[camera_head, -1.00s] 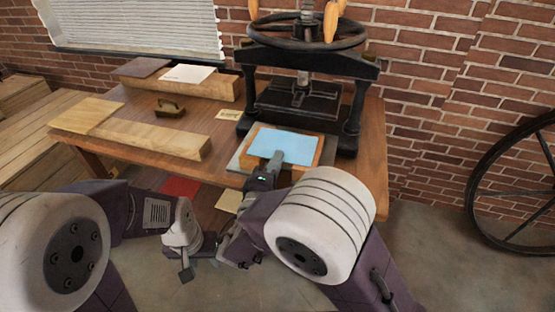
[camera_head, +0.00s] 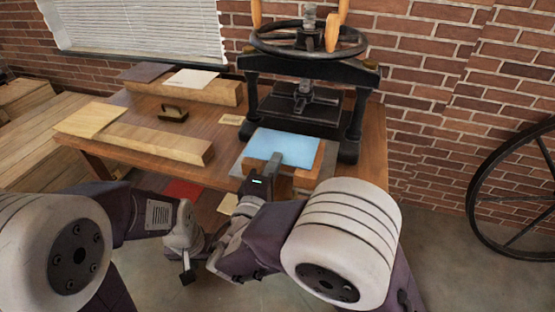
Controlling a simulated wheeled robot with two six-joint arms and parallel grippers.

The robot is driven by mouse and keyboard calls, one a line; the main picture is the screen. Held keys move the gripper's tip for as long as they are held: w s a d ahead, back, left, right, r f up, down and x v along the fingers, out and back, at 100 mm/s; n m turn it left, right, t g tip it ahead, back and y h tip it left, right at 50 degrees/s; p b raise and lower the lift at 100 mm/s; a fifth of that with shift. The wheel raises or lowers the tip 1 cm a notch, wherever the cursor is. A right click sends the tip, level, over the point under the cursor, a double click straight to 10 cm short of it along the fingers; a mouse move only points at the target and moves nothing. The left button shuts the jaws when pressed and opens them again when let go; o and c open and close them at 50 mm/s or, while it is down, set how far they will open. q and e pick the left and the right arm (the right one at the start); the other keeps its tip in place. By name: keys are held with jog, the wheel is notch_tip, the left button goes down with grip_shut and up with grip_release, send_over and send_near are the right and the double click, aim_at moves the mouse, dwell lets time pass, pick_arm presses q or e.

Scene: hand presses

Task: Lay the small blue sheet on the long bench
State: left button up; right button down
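The small blue sheet (camera_head: 275,146) lies flat on a wooden block on the table, in front of the black press. My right gripper (camera_head: 276,162) is at the sheet's front edge, with one dark finger over it. The other finger is hidden, so I cannot tell whether it grips the sheet. My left gripper (camera_head: 186,274) hangs low in front of the table, away from the sheet; its opening is not clear. A long wooden beam (camera_head: 160,141) lies on the table at left, with a tan sheet (camera_head: 92,119) on its left end. I cannot tell which piece is the long bench.
The black press (camera_head: 305,90) stands behind the sheet. A second wooden beam (camera_head: 215,93) at the back carries a white sheet (camera_head: 191,78) and a dark sheet (camera_head: 145,72). A brass-coloured handled tool (camera_head: 172,113) lies between the beams. Red and yellowish sheets show below the table front.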

jog(key=r+v, duration=0.1)
jog(key=v, duration=1.8)
jog(key=shift+s+r, duration=0.15)
jog(key=shift+r, duration=0.2)
jog(key=shift+a, duration=0.1)
jog(key=x, duration=1.4)
jog(key=shift+w, duration=0.35)
jog(key=shift+s, duration=0.1)
